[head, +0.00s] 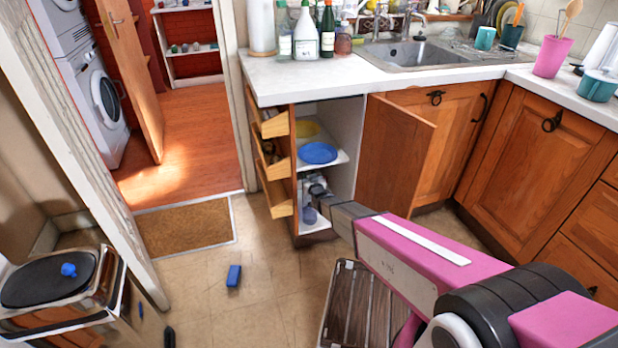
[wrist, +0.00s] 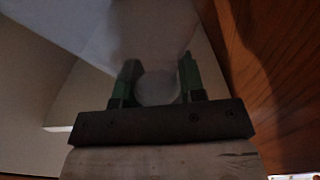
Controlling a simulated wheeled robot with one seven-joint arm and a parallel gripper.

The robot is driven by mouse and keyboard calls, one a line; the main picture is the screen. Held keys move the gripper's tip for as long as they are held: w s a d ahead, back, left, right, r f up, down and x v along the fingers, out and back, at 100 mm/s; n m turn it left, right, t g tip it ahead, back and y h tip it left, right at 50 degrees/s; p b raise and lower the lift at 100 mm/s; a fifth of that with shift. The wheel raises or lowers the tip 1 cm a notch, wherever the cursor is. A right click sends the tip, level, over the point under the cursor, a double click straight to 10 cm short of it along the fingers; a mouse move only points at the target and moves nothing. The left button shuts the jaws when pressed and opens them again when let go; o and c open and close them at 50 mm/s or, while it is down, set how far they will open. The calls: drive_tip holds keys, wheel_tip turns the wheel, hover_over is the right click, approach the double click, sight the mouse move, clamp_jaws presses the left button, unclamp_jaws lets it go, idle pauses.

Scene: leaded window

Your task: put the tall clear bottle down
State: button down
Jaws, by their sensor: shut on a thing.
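My gripper (head: 318,189) reaches into the lower part of the open cabinet (head: 343,145), below the shelf that bears a blue plate (head: 318,152). In the wrist view my gripper (wrist: 158,72) has its two green fingers closed on either side of a pale, see-through body, the tall clear bottle (wrist: 155,88). The bottle's far end is blurred and dim. In the head view the bottle cannot be made out clearly around the gripper. Whether its base touches the cabinet floor cannot be told.
A purple item (head: 309,215) stands low in the cabinet near the gripper. A blue block (head: 234,276) lies on the floor. A slatted stool (head: 355,308) stands below my arm.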

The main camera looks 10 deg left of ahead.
drive_tip(key=c, duration=0.7)
unclamp_jaws()
drive_tip(key=shift+f, duration=0.1)
drive_tip(key=shift+s+d, duration=0.1)
drive_tip(key=shift+s, duration=0.05)
drive_tip(key=v, duration=1.1)
drive_tip(key=shift+s+d, duration=0.1)
drive_tip(key=shift+s, duration=0.2)
